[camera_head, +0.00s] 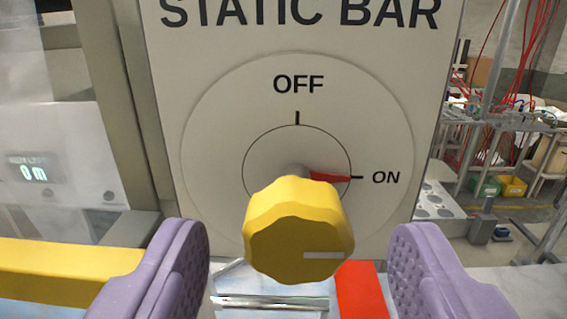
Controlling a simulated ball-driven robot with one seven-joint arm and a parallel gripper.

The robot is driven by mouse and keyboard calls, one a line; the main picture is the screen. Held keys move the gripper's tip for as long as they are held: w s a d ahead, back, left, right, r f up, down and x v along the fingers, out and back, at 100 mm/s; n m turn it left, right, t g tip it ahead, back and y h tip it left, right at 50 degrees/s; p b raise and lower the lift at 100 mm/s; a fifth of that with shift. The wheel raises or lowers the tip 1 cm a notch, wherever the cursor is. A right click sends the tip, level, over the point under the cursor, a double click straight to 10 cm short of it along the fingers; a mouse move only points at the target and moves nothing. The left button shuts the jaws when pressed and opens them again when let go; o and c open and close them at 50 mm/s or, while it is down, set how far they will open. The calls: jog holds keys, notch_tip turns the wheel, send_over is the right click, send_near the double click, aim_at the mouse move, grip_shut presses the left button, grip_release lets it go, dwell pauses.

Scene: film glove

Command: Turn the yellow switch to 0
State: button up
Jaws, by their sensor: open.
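A yellow knob-type switch (297,230) stands out from a white round dial plate (215,130) on a panel lettered STATIC BAR. Its red pointer (330,177) points right at the ON mark. A white line on the knob's front face also lies toward the right. OFF is marked at the top of the dial; I see no 0 on it. My gripper (299,268) is open, with one purple finger on each side of the knob and a gap on both sides. The fingers sit slightly lower in the picture than the knob and hold nothing.
A grey metal frame post (138,100) runs along the panel's left side. A yellow bar (60,265) lies at lower left and a red strip (362,290) is below the knob. Racks with red cables (530,40) and a yellow bin (512,187) are in the right background.

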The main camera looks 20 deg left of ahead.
aim_at(297, 252)
jog(key=shift+x, duration=1.9)
jog(key=shift+r, duration=0.1)
jog(key=c, duration=1.1)
jog(key=shift+o, duration=0.2)
